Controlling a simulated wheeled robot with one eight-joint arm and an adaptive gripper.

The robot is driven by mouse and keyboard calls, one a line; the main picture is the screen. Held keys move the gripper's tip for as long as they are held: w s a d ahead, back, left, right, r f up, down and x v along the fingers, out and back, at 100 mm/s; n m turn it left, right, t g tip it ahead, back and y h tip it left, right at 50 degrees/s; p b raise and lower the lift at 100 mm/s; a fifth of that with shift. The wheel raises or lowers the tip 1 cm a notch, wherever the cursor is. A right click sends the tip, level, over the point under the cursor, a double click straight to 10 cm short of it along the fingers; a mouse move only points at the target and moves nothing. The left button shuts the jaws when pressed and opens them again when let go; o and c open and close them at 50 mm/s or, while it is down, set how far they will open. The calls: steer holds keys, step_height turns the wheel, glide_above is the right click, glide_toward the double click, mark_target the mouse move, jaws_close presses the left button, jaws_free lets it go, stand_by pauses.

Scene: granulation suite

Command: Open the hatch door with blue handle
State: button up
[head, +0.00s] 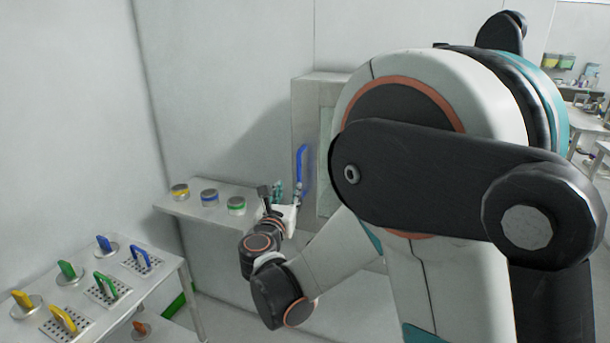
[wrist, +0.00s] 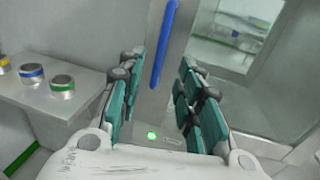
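The hatch door (wrist: 240,75) has a glass pane in a grey frame and appears shut. Its blue handle (head: 302,170) is a long upright bar on the left side of the door. In the wrist view the blue handle (wrist: 164,45) stands a little tilted, ahead of my gripper (wrist: 155,82) and between the lines of its fingers. My gripper is open, with its teal finger pads wide apart and nothing between them. In the head view my gripper (head: 278,190) is just left of the handle's lower end. My arm hides much of the door there.
A wall shelf (head: 218,213) left of the hatch holds tins with yellow, blue and green bands. A table (head: 165,272) at lower left carries several coloured-handled pieces and perforated plates. A green light (wrist: 151,135) glows below the handle.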

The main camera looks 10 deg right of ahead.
mark_target(298, 172)
steer(key=b+x, duration=0.3)
steer(key=x, duration=1)
steer(key=shift+w+d+r, duration=0.2)
steer(key=shift+w+d, duration=0.05)
steer(key=shift+d, duration=0.1)
steer(key=shift+c, duration=0.6)
jaws_close()
